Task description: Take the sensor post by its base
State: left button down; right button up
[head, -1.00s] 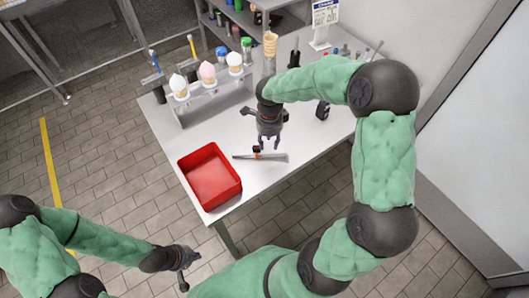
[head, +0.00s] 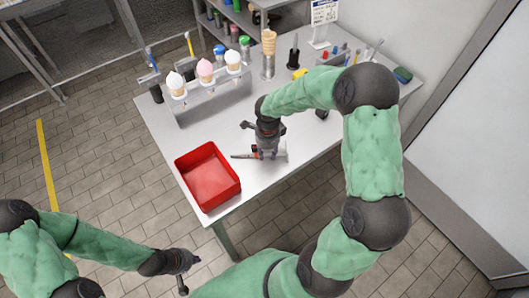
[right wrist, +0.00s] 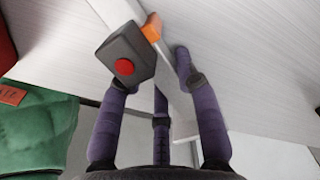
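A slim pale post (head: 242,156) lies on the table right of the red bin. I take it for the sensor post. In the right wrist view, the post (right wrist: 166,66) has an orange band, and a dark block with a red round spot (right wrist: 122,62) is beside the band. My right gripper (head: 268,153) is down over the post. Its purple fingers (right wrist: 155,72) are spread, one by the dark block and one across the post. Finger contact is unclear. My left gripper (head: 186,263) hangs off the table at lower left; its fingers are too small to read.
The red bin (head: 208,178) stands close left of the post. A rack of ice-cream cones (head: 206,88) and a stack of cones (head: 268,45) are further back. Small tools and a green-topped block (head: 402,75) lie at the right end. The table's front edge is near.

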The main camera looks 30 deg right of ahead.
grip_shut()
jog(key=shift+r, duration=0.1)
